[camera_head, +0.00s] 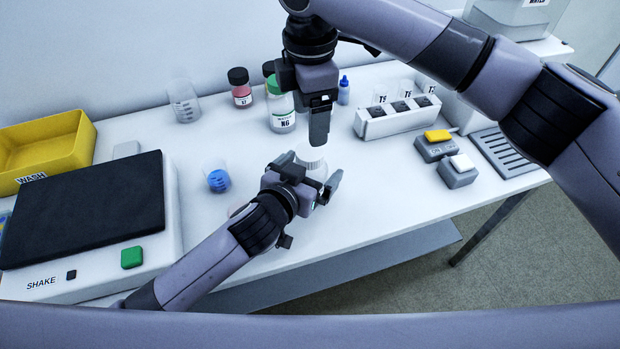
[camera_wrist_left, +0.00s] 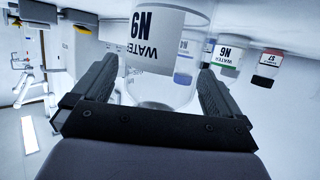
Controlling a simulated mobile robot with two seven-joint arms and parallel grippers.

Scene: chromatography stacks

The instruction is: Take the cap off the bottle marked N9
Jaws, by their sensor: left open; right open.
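The bottle marked N9 (camera_wrist_left: 160,85) is clear, with a white label. It stands upright on the table and its white cap (camera_head: 311,155) is on it. My left gripper (camera_head: 312,180) is open, low at the bottle with a finger on either side of it; I cannot tell whether they touch it. In the left wrist view the label appears upside down between the fingers. My right gripper (camera_head: 320,128) is open and points down just above the cap. Its near finger hides part of the view, and the gap to the cap is hard to judge.
A green-capped bottle marked N6 (camera_head: 281,117) and a red-filled, dark-capped bottle (camera_head: 240,92) stand behind. A beaker with blue contents (camera_head: 217,180) is left of the N9 bottle. A white rack (camera_head: 395,120) is to the right, a shaker (camera_head: 150,240) to the left.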

